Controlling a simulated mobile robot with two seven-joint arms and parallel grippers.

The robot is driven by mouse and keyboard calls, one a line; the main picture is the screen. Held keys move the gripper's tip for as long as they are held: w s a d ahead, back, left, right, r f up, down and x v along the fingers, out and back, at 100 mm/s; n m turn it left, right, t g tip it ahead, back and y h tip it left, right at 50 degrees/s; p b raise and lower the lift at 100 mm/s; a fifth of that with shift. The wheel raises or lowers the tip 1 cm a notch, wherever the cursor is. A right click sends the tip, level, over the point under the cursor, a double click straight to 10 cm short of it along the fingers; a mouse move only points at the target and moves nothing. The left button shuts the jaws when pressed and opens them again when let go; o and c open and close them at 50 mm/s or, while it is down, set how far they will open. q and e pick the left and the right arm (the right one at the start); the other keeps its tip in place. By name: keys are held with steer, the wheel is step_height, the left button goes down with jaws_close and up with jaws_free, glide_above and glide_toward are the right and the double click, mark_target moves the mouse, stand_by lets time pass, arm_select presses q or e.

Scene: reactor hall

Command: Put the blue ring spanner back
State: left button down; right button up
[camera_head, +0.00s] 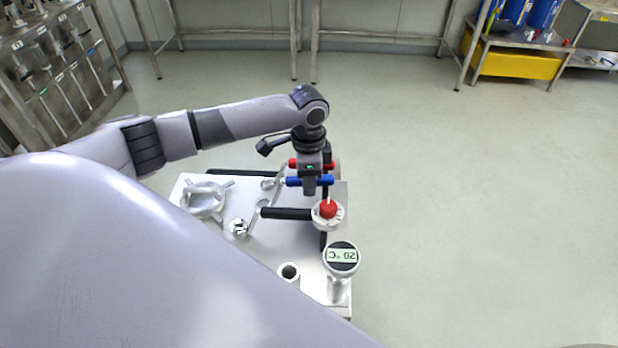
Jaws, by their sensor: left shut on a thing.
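The blue ring spanner shows as a blue handle (323,181) with a silver end to its left, above the steel table top (215,250). My left gripper (310,190) points down over the table's far right part and is shut on the blue handle, hiding its middle. I cannot tell whether the spanner touches anything below. My right gripper is not in view.
A red-handled tool (329,165) is just behind the gripper. Close in front are a black handle (287,213) and a red knob (328,208). A 20 °C gauge (341,256), a silver valve-like part (204,200) and a rack (60,75) of hanging tools also show.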

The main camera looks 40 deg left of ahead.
arm_select(q)
steer(key=shift+f+p, duration=0.1)
steer(key=shift+p, duration=0.2)
stand_by(0.4)
steer(key=c, duration=0.8)
jaws_free()
step_height(320, 180, up, 3)
steer(key=shift+f+p, duration=0.15)
steer(key=shift+p, duration=1.1)
steer(key=shift+r, duration=1.65)
